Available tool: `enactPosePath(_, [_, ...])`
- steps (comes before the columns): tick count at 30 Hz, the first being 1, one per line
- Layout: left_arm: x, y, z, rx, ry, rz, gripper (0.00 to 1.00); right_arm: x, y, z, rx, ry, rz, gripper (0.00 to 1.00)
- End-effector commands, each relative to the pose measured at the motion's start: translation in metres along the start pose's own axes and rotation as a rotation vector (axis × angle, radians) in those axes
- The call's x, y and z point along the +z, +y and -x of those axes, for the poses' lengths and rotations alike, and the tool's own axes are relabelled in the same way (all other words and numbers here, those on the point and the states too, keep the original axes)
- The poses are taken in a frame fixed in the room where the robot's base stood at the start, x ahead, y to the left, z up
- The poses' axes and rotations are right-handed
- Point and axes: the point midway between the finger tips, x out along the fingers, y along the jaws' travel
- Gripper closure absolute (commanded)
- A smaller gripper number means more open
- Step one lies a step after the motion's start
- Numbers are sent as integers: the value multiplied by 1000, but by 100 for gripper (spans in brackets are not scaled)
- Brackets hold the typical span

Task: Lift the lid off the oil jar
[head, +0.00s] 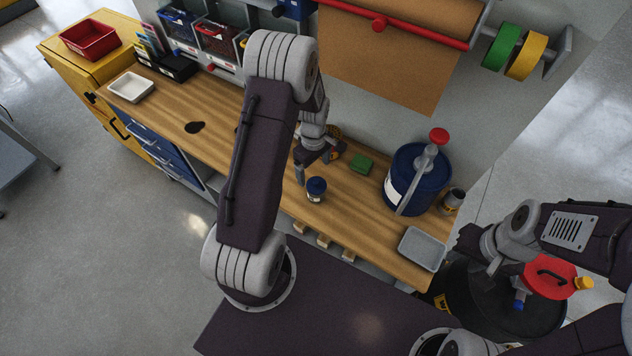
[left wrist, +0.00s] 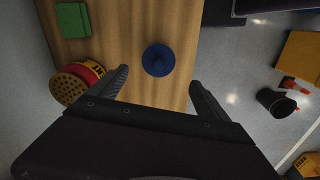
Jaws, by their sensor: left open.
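The oil jar (head: 316,197) is a small clear jar standing upright on the wooden workbench, with a blue lid (head: 316,185) on top. In the left wrist view the round blue lid (left wrist: 158,60) shows from above, ahead of the fingers and roughly midway between them; it hides the jar body. My left gripper (head: 318,170) is open and empty, just behind and above the jar in the head view, apart from the lid. My right gripper (head: 471,242) is off the bench's right end, far from the jar; its fingers are too dark to read.
A green block (head: 362,164) and a big blue drum (head: 414,180) stand right of the jar. A red and yellow perforated can (left wrist: 77,83) is near my left finger. A grey tray (head: 422,249) lies at the bench's right end. Bench left of the jar is mostly clear.

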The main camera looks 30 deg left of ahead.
Motion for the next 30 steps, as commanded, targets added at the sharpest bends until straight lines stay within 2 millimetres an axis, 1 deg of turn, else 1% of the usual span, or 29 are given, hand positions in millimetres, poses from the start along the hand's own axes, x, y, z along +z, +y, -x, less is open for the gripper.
enactPosePath(1, [1,-1,-5,-4,-2,-1,12,-1,0,6,0,0,0,64])
enactPosePath(4, [0,0,-17,-2,-1,-1,12,-1,0,9,0,0,0,64])
enactPosePath(8, [0,1,-21,1,0,-1,12,-1,0,9,0,0,0,64])
enactPosePath(11, [1,0,-28,-4,-2,-1,12,-2,0,17,0,0,0,64])
enactPosePath(15, [2,1,-50,-4,-2,-2,12,-3,0,31,0,0,0,64])
enactPosePath(18, [1,2,-66,-2,-1,-1,12,-4,0,33,0,0,0,64])
enactPosePath(21, [1,2,-72,0,0,-1,12,-4,0,33,0,0,0,64])
enactPosePath(26, [1,2,-73,1,1,-1,12,-3,0,32,0,0,0,64])
enactPosePath(27, [1,2,-73,1,1,-1,15,-3,0,32,0,0,0,64])
enactPosePath(29, [1,2,-73,1,0,-1,31,-3,0,32,0,0,0,64])
enactPosePath(30, [1,2,-73,1,0,-1,42,-3,0,32,0,0,0,64])
